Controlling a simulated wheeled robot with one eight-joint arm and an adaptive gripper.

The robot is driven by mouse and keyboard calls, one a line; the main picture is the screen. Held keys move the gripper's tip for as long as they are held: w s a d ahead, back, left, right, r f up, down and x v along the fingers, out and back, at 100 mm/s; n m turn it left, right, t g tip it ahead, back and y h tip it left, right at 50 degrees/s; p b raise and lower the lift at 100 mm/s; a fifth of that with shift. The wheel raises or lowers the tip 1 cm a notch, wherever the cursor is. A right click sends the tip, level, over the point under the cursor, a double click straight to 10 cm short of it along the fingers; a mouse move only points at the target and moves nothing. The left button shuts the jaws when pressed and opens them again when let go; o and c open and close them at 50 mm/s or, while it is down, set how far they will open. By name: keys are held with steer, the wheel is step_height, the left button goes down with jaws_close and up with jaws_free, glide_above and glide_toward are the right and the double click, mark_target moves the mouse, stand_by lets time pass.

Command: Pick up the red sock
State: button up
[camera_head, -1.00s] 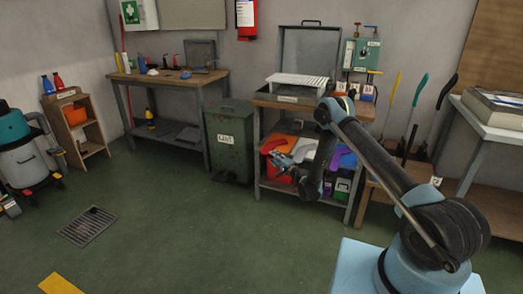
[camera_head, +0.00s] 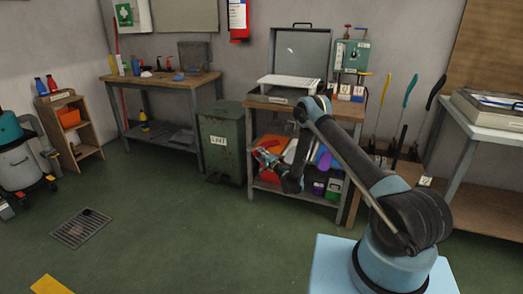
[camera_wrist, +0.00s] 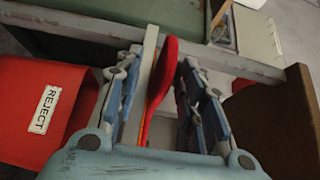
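The red sock shows in the wrist view (camera_wrist: 165,70) as a flat, upright red shape between the two fingers of my gripper (camera_wrist: 158,64). A pale upright strip stands close on its left side. The fingers are spread, with gaps visible beside the sock. In the head view, my gripper (camera_head: 266,158) is at the left side of the workbench's lower level, in front of a red patch (camera_head: 269,144) that looks like the sock. The sock's lower part is hidden by the gripper in the wrist view.
A red bin labelled REJECT (camera_wrist: 42,110) stands left of my gripper. A white item (camera_head: 291,150) and a purple one (camera_head: 325,158) are farther right on the bench's lower level. A green metal bin (camera_head: 222,140) stands left of the bench.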

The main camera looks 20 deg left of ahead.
steer(key=shift+w+d, duration=0.2)
steer(key=shift+s+a, duration=0.1)
steer(key=shift+a, duration=0.1)
jaws_close()
steer(key=shift+a, duration=0.1)
steer(key=shift+s, duration=0.1)
